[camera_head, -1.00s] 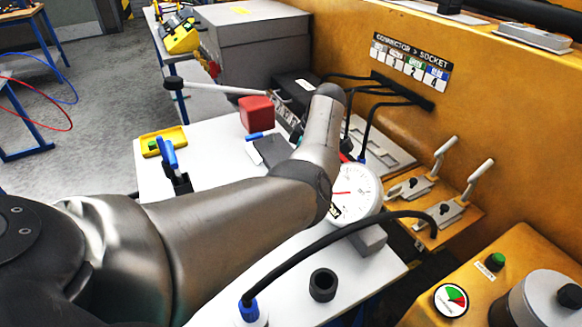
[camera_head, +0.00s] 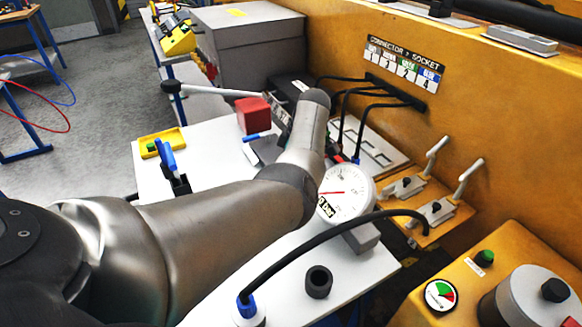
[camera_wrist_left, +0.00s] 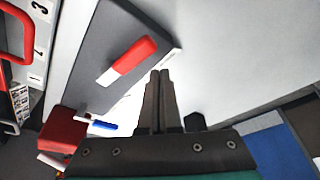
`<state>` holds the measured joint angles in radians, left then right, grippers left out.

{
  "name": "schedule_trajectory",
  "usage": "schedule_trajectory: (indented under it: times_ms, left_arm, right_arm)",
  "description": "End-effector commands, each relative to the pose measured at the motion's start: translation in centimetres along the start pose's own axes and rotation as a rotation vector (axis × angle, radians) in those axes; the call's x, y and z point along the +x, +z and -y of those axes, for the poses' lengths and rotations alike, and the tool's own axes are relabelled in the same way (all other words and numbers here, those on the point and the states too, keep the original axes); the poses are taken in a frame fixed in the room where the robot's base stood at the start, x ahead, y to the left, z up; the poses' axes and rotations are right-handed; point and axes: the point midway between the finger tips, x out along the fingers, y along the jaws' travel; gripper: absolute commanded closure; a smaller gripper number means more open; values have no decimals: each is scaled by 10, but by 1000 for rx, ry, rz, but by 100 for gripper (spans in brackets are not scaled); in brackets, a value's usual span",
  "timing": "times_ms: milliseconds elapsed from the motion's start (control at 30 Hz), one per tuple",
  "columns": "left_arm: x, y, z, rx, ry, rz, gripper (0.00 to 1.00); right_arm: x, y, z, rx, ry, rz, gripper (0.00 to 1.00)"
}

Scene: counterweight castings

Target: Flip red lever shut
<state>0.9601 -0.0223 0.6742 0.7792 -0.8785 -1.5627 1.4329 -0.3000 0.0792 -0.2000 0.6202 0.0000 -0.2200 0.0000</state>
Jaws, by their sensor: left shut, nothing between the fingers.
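In the left wrist view a red grip with a white end (camera_wrist_left: 130,58) lies over a dark grey block (camera_wrist_left: 92,55); I cannot tell for sure whether it is the lever. A red loop handle (camera_wrist_left: 22,38) also shows at that view's left edge, beside a numbered panel. My left gripper (camera_wrist_left: 160,78) is shut and empty, its fingertips just to the right of the block and apart from the red grip. In the head view my arm hides this gripper, the red grip and most of the dark block (camera_head: 266,150). My right gripper is not in view.
A red cube (camera_head: 253,115) and a blue marker (camera_head: 258,136) are close to the block. A dial gauge (camera_head: 346,194), a black ring (camera_head: 318,282) and a black cable are nearer. Two white-handled toggle clamps (camera_head: 435,208) stand at the right. The white tabletop (camera_head: 215,140) has some clear room.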

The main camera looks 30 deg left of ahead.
Motion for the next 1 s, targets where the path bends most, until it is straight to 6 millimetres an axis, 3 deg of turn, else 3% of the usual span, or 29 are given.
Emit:
schedule_trajectory:
  times_ms: [67,300,500,1000]
  left_arm:
    - [1,-19,3,-4,-3,-5,100]
    - [-53,-20,-10,-2,5,-4,100]
    - [-82,-22,-15,-2,2,-6,100]
    - [-93,-23,-16,-3,-1,-7,100]
  right_arm:
    - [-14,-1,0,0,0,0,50]
    - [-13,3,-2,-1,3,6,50]
    - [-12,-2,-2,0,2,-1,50]
    - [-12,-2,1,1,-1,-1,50]
